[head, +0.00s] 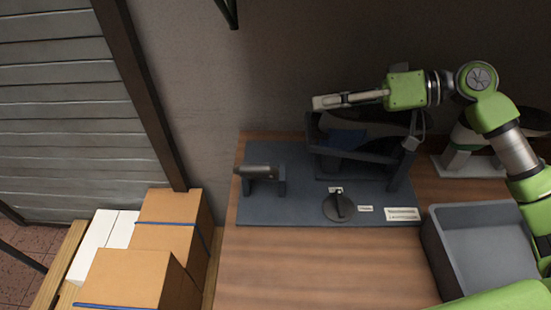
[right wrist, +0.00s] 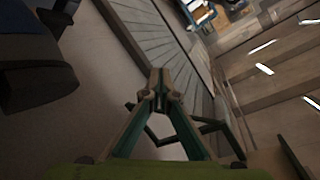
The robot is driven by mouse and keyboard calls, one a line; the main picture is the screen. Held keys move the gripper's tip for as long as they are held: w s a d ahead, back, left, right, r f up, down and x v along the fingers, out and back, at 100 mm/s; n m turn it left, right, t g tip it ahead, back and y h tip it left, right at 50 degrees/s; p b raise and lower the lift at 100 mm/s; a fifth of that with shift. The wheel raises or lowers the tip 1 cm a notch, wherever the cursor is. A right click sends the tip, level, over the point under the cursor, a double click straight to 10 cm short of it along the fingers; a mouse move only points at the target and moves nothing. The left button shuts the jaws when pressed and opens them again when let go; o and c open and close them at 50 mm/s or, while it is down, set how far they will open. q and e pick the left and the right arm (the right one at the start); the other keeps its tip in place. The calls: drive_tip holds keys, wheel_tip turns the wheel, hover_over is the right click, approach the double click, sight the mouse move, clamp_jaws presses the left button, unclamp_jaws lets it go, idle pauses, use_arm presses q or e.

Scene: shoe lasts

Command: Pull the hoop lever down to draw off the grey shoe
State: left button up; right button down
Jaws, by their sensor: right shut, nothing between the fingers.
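A dark hoop-shaped frame (head: 365,155), which looks like the hoop lever, stands on the dark base plate (head: 290,214) at the back of the workbench. A dark blue piece (head: 345,138) shows inside the frame; I cannot make out a grey shoe for certain. My right gripper (head: 316,102) is shut and empty, reaching left above the back left corner of the frame. In the right wrist view, the shut fingertips (right wrist: 160,88) point away, with a thin dark bent bar (right wrist: 203,127) behind them; contact cannot be told. My left gripper is not in view.
A grey cylinder on posts (head: 258,171) and a round black knob (head: 338,206) are on the plate. An empty grey tray (head: 432,250) stands at the right. Cardboard boxes (head: 168,222) lie at the left. The front wood surface (head: 310,270) is clear.

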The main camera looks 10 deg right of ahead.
drive_tip(key=s+a+r+n+g+y+b, duration=0.1)
drive_tip(key=s+a+r+n+g+y, duration=0.15)
drive_tip(key=s+g, duration=0.35)
drive_tip(key=t+p, duration=0.1)
drive_tip(key=p, duration=0.3)
hover_over(260, 174)
drive_tip(key=w+d, duration=0.4)
drive_tip(key=w, duration=0.1)
drive_tip(key=f, duration=0.1)
drive_tip(key=s+f, duration=0.1)
drive_tip(key=f+p, duration=0.1)
drive_tip(key=shift+s+a+f+n+t, duration=0.25)
drive_tip(key=shift+s+a+t, duration=0.05)
drive_tip(key=shift+a, duration=0.05)
drive_tip(key=shift+s+f, duration=0.35)
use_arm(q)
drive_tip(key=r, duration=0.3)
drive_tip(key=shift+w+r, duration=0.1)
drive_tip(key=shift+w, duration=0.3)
use_arm(e)
drive_tip(key=shift+a+f, duration=0.1)
